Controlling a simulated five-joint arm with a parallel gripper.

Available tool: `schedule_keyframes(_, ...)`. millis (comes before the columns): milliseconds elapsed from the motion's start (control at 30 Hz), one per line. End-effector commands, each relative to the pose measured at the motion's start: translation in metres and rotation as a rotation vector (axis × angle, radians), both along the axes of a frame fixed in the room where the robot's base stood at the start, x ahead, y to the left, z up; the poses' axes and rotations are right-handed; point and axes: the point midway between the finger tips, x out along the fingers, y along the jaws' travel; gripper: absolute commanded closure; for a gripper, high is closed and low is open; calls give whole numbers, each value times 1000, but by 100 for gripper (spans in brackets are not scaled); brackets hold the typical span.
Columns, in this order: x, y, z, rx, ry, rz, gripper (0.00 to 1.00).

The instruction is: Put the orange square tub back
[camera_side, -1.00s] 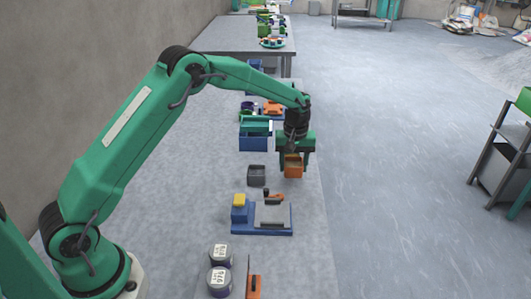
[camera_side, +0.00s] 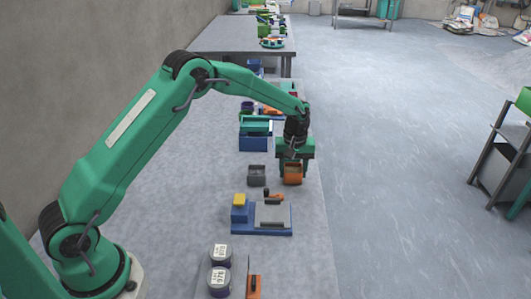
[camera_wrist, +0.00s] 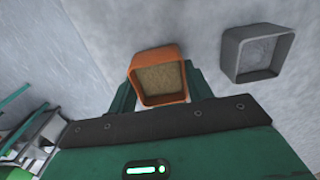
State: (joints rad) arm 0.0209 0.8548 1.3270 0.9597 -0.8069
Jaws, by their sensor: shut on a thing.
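The orange square tub (camera_side: 292,174) is in my gripper (camera_side: 292,168), close above or on the table beside the grey square tub. In the wrist view the orange tub (camera_wrist: 160,97) shows tan powder inside, and the green fingers of my gripper (camera_wrist: 158,88) are shut on its two sides. The tub looks upright. I cannot tell for sure whether its base touches the table. The grey square tub (camera_side: 257,175) stands just to its left and is apart from it; it also shows in the wrist view (camera_wrist: 257,75).
A blue-based device with a grey plate (camera_side: 272,216) and a yellow block stands in front. Blue and teal bins (camera_side: 254,140) stand behind. Two lidded jars (camera_side: 220,278) are near the front. The table's right edge (camera_side: 325,225) is close to the orange tub.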

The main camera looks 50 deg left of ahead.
Motion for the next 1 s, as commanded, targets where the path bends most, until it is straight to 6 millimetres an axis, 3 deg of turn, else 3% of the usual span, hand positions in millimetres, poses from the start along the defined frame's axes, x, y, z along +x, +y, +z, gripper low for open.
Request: schedule_keyframes(1000, 0, 0, -7, 0, 0, 0, 78)
